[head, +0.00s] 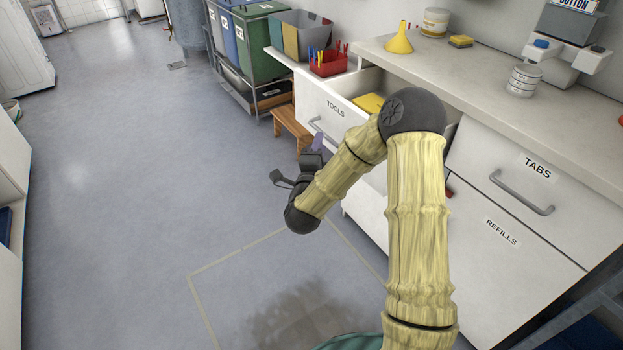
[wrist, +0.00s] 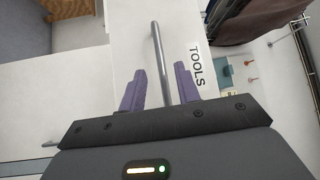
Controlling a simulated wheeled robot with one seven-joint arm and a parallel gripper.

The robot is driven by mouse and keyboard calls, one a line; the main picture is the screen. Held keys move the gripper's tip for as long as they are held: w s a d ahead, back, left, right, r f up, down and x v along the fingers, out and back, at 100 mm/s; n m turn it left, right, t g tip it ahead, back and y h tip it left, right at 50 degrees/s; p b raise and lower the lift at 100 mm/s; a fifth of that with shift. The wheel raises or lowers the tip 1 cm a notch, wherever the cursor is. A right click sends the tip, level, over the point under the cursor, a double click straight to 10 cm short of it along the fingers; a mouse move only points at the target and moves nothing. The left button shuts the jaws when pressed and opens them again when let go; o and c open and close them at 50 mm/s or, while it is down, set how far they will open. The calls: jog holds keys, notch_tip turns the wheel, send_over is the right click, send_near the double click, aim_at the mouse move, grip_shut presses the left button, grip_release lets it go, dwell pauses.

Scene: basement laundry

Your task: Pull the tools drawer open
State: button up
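The tools drawer (head: 335,108), a white front labelled TOOLS, stands pulled out from the counter, with its inside showing from above. Its grey bar handle (head: 322,132) is on the front face. In the wrist view the handle (wrist: 159,55) runs up between my two purple fingers, beside the TOOLS label (wrist: 195,66). My gripper (head: 318,143) is at the drawer front; in the wrist view its fingers (wrist: 160,84) are spread, with visible gaps on both sides of the bar. My arm hides part of the drawer in the head view.
A yellow item (head: 369,103) lies in the drawer. A wooden stool (head: 291,127) stands beyond it, near the sorting bins (head: 257,45). The TABS drawer (head: 525,170) and REFILLS front (head: 500,232) are shut at right. The floor (head: 130,170) to the left is clear.

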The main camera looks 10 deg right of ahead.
jog(key=b+v, duration=0.3)
jog(key=v, duration=0.9)
jog(key=s+f+n+g+y, duration=0.45)
jog(key=n+g+y, duration=0.45)
jog(key=n, duration=0.7)
jog(key=s+d+n+g+h, duration=0.2)
jog(key=s+d+n+g, duration=0.35)
jog(key=s, duration=0.55)
notch_tip(320, 180, up, 38)
jog(key=g+p, duration=0.1)
jog(key=p, duration=3.7)
jog(key=shift+s+m+p, duration=0.35)
